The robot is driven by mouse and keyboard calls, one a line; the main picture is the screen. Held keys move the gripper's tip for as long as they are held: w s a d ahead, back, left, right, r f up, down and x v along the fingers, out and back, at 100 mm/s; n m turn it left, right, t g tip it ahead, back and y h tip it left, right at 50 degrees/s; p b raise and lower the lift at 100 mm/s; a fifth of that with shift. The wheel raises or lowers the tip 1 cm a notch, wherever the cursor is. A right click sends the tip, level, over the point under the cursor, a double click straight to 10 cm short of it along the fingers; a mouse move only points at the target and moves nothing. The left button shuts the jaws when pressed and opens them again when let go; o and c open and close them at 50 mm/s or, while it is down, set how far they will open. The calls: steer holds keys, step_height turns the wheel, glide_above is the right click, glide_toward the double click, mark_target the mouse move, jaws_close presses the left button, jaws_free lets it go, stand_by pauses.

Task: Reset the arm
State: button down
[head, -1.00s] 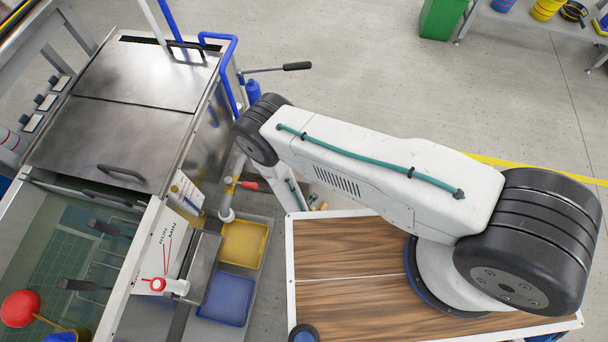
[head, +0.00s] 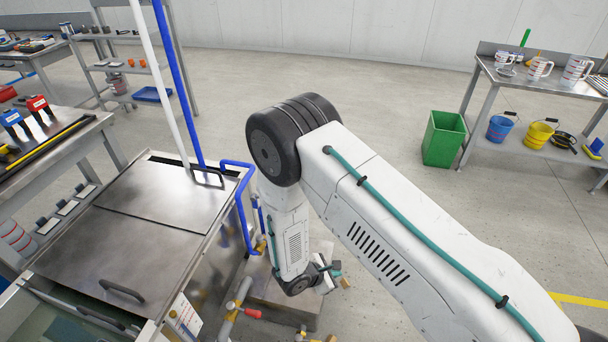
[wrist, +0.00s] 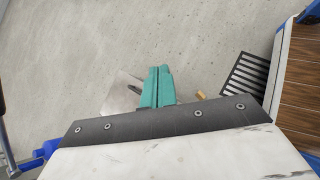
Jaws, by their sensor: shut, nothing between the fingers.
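My arm (head: 400,240) is white with black joints and a green hose. It is bent at the black elbow, and its forearm hangs down beside the steel test station. My gripper (wrist: 158,72) shows in the wrist view as two teal fingers, pressed together with nothing between them, above the grey floor. In the head view only a small teal part of it shows beside the wrist joint at the foot of the forearm.
The steel tank (head: 130,225) with a blue pipe (head: 238,200) stands close left of the forearm. A green bin (head: 443,138) and a bench (head: 545,85) with jugs and buckets stand at the right. A floor grate (wrist: 247,78) lies right of the fingers. Open floor lies behind.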

steer(key=s+d+r+m+g, duration=0.1)
steer(key=d+r+m+g, duration=0.15)
steer(key=r, duration=0.65)
steer(key=s+d+r+m+g+h, duration=0.1)
steer(key=d+r+m, duration=0.3)
steer(key=r, duration=0.5)
steer(key=s+d+r+m+g, duration=0.1)
steer(key=d+r+m+g, duration=0.2)
steer(key=r, duration=0.6)
steer(key=s+d+r+m+t+y, duration=0.1)
steer(key=s+d+r+m+y, duration=0.1)
steer(key=s+r, duration=0.4)
steer(key=s+d+r+m+y, duration=0.3)
steer(key=s+r+m, duration=0.3)
steer(key=r, duration=0.5)
steer(key=s+d+r+m+t+y, duration=0.1)
steer(key=s+r+m+y, duration=0.3)
steer(key=s+r, duration=0.4)
steer(key=shift+d+r+t, duration=0.35)
steer(key=shift+d+r, duration=0.4)
steer(key=shift+d, duration=0.05)
